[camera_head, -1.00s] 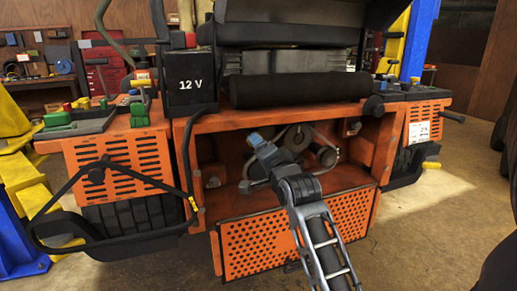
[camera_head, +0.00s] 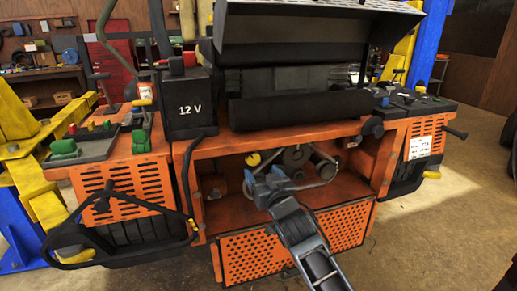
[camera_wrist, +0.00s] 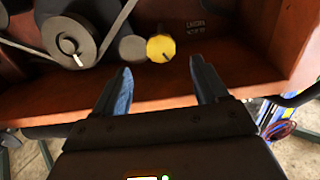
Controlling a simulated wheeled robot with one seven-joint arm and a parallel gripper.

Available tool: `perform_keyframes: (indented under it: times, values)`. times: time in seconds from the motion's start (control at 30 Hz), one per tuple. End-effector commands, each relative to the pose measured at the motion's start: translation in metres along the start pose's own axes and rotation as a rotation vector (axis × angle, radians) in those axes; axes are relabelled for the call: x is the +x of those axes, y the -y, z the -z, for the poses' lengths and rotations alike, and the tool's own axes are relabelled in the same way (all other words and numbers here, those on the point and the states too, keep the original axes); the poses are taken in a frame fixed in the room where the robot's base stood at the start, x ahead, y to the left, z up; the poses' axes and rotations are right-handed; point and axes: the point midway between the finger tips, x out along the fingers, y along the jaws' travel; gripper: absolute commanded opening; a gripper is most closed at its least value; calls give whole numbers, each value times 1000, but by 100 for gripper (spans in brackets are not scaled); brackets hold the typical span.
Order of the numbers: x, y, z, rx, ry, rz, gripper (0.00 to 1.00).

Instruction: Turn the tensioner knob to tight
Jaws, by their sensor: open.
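The tensioner knob looks to be the yellow round knob (camera_wrist: 161,48) with a dark pointer line. It sits on the back wall of the orange bay, beside a grey roller (camera_wrist: 132,48). It also shows in the head view as a small yellow disc (camera_head: 253,160) at the upper left of the bay. My gripper (camera_wrist: 160,80) is open and empty, its two fingers pointing into the bay. The knob lies ahead of the gap between the fingertips, apart from them. In the head view my gripper (camera_head: 262,181) is at the bay's opening, below the knob.
A grey pulley (camera_wrist: 69,38) with a belt is left of the knob. Dark lettering (camera_wrist: 196,27) is on the wall to its right. The bay's floor (camera_wrist: 235,62) lies below. The perforated orange panel (camera_head: 250,259) hangs open under the bay.

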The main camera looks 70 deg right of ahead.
Motion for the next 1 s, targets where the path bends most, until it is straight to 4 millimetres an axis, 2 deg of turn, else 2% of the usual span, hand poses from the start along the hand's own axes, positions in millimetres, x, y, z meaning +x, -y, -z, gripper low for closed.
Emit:
perform_keyframes:
  times: [0.17,0.4,0.6,0.97,1.0]
  values:
    - [14,2,1,-20,-2,2,73]
    - [51,1,2,-16,-1,2,73]
    - [72,1,1,-16,-1,1,73]
    - [77,1,-1,-16,0,2,73]
    - [77,1,-1,-16,0,2,70]
